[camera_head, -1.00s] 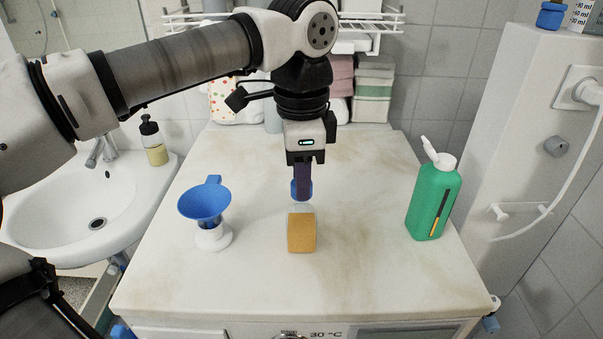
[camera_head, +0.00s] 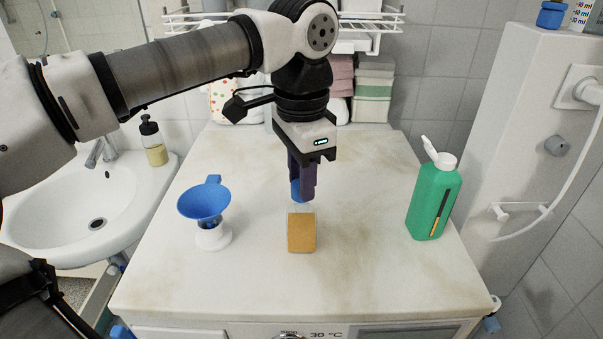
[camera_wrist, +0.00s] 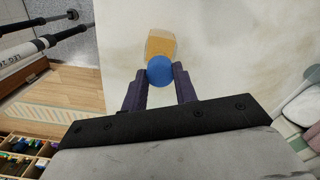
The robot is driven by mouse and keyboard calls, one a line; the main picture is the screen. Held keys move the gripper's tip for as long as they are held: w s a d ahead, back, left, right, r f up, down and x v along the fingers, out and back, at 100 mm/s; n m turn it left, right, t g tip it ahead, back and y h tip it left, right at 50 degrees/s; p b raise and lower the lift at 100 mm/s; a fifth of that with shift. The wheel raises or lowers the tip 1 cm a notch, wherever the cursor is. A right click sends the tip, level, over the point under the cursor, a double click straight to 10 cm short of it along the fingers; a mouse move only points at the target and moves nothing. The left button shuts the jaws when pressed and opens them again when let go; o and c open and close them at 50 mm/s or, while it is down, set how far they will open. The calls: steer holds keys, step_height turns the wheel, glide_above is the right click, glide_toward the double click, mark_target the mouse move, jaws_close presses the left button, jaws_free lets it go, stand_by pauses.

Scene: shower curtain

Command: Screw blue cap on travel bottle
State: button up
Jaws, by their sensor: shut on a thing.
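The travel bottle (camera_head: 301,233) stands upright on the white top, filled with amber liquid. It also shows in the wrist view (camera_wrist: 161,44), partly behind the cap. The blue cap (camera_head: 296,190) is between the fingers of my gripper (camera_head: 302,192), right above the bottle's neck. In the wrist view the round top of the cap (camera_wrist: 160,70) sits between the two fingertips (camera_wrist: 160,84). My gripper points down and is shut on the cap.
A blue funnel (camera_head: 205,203) on a white base stands left of the bottle. A green bottle (camera_head: 434,198) with an open white flip lid stands at the right. Folded towels (camera_head: 372,90) lie at the back. The front of the top is clear.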

steer(key=shift+f+b, duration=0.5)
steer(key=shift+f, duration=0.2)
steer(key=o, duration=0.6)
jaws_close()
steer(key=m, duration=0.4)
steer(key=shift+f+m, duration=0.1)
steer(key=shift+m, duration=0.3)
